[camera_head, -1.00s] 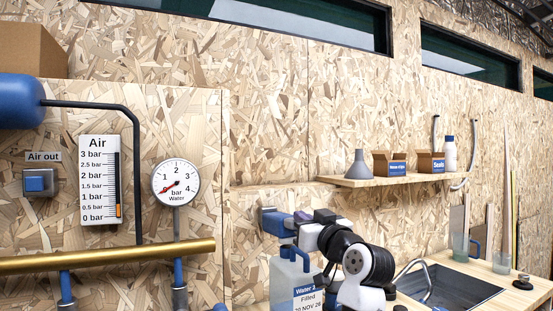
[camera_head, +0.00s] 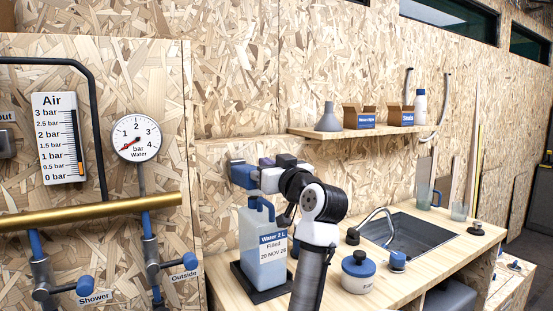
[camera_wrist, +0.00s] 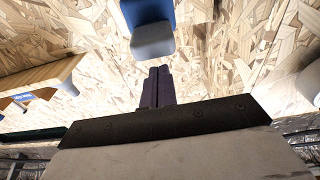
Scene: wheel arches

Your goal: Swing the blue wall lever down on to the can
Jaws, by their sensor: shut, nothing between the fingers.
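The blue wall lever (camera_head: 243,176) juts from the wall above the can and ends in a pale grey pad. In the wrist view the lever (camera_wrist: 160,12) is at top centre. The can (camera_head: 265,240), a clear jug with a blue handle and a "Water 2 L" label, stands upright below it on a black tray (camera_head: 262,284). My gripper (camera_head: 266,162) is shut and empty, close beside the lever's end. In the wrist view my gripper's purple fingers (camera_wrist: 158,86) point at the pad; I cannot tell whether they touch it.
A brass pipe (camera_head: 90,211) with blue-handled valves is at left. A shelf (camera_head: 350,133) with a funnel and boxes is above right. A white pot with blue lid (camera_head: 358,272) and a sink (camera_head: 415,238) are right of the can on the bench.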

